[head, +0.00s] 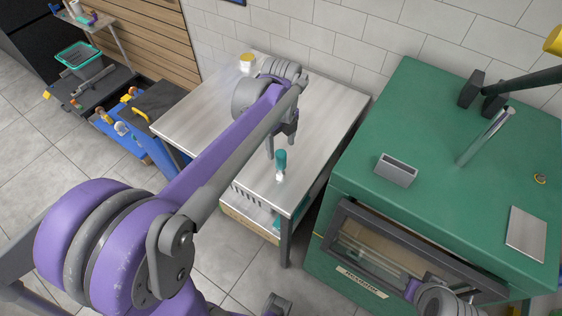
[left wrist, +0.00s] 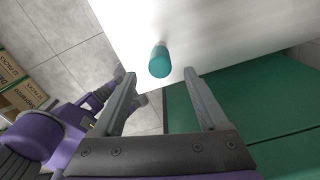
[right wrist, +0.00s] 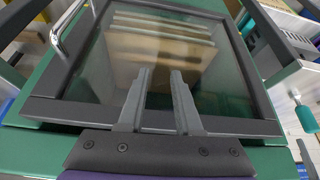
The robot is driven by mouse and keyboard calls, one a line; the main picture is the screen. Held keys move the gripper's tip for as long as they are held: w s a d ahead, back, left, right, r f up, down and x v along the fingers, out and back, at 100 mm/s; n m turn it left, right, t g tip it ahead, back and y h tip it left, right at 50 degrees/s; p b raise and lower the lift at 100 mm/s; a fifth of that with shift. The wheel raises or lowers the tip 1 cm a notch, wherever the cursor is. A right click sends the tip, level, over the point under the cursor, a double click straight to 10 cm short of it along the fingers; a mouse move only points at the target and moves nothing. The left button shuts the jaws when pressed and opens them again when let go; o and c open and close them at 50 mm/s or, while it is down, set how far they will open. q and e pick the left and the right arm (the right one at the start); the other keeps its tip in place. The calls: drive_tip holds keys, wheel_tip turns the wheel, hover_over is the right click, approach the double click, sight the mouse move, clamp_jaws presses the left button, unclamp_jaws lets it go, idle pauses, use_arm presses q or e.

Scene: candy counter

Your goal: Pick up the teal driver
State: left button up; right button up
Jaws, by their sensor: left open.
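The teal driver (head: 281,161) stands upright, teal handle up, near the front edge of the metal table. In the left wrist view its handle (left wrist: 159,62) shows just beyond and between the fingertips. My left gripper (head: 280,146) is open and empty, with its fingers beside the driver's handle in the head view; contact cannot be told. My right gripper (right wrist: 161,72) is partly open and empty, in front of the green cabinet's glass door. A teal-handled thing that looks like the driver also shows at the right edge of the right wrist view (right wrist: 306,118).
The green cabinet (head: 440,130) stands to the right, with a grey open box (head: 396,170) on top. A blue cart (head: 133,138) with tools stands left.

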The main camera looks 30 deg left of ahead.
sight(281, 160)
use_arm(q)
wheel_tip(281, 160, down, 8)
drive_tip(key=shift+a+r, duration=0.1)
drive_tip(key=shift+r, duration=0.1)
clamp_jaws()
idle(0.5)
